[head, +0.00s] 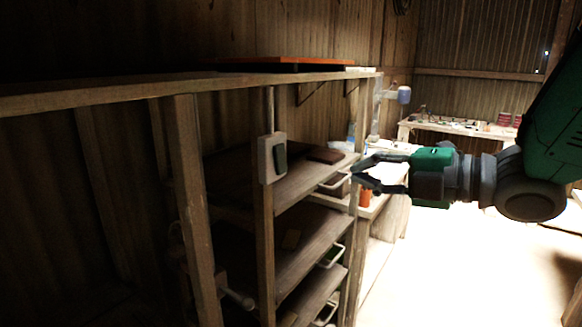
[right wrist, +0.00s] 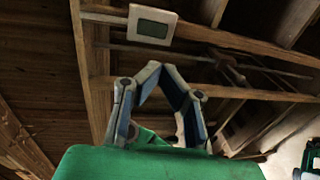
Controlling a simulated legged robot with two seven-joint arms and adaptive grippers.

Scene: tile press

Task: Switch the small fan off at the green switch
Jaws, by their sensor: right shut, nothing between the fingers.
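The green switch (head: 280,157) sits on a pale plate (head: 265,160) fixed to a wooden shelf post. The switch also shows at the top of the right wrist view (right wrist: 152,29), beyond the fingertips. My right gripper (head: 354,173) is shut and empty. In the head view it is to the right of the switch and points left, apart from it. In the right wrist view its fingers (right wrist: 162,67) meet at the tips, below the plate. I cannot make out the small fan for certain. My left gripper is not in view.
An orange-red board (head: 290,61) lies on the top shelf. A blue-grey device (head: 403,94) hangs further back. A workbench (head: 460,128) stands at the rear. The bright floor at right looks clear.

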